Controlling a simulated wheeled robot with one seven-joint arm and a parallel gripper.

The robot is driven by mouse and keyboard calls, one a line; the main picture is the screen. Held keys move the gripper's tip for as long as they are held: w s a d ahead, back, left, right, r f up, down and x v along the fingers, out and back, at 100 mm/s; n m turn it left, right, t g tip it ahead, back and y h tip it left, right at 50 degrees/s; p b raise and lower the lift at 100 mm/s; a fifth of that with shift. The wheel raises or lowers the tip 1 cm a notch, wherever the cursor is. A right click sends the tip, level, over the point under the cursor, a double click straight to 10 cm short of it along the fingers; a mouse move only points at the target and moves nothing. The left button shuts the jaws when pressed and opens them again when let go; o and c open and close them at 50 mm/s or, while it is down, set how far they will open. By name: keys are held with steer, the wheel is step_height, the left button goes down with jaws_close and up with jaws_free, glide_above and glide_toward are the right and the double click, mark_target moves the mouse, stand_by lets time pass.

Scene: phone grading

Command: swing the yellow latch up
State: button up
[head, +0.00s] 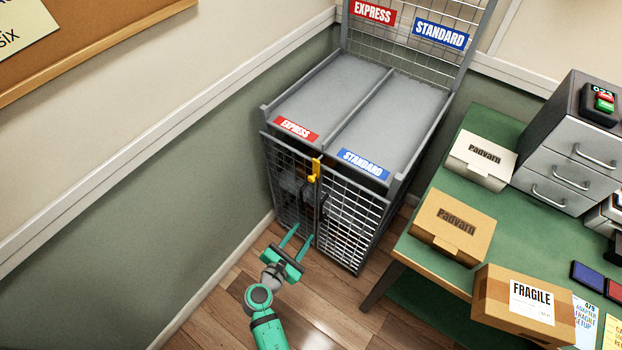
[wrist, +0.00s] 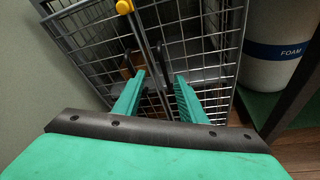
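The yellow latch (head: 315,170) is at the top middle of the cage's front, where the two mesh doors meet. It hangs down across the seam. In the wrist view the latch (wrist: 124,6) shows at the top edge, partly cut off. My gripper (head: 296,231) is open and empty, in front of the cage and below the latch, apart from it. In the wrist view its green fingers (wrist: 158,76) point at the mesh doors, with a gap between them. The mesh doors (wrist: 194,40) are shut and have dark handles near the seam.
The grey cage (head: 389,205) has shelf lanes labelled EXPRESS and STANDARD. A green table (head: 420,262) with boxes stands to the right. The wall (head: 150,220) is close on the left. A white cylinder marked FOAM (wrist: 284,45) shows in the wrist view. Wooden floor (head: 320,300) is free before the cage.

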mark_target(310, 180)
steer(key=w+a+r+n+t+h, duration=0.1)
steer(key=w+a+r+n+h, duration=0.25)
steer(key=w+r, duration=0.45)
steer(key=shift+m, duration=0.25)
steer(key=x, duration=0.3)
steer(key=r+x, duration=0.1)
steer(key=x, duration=0.6)
steer(key=shift+d+r, duration=0.35)
steer(key=shift+d, duration=0.25)
jaws_close()
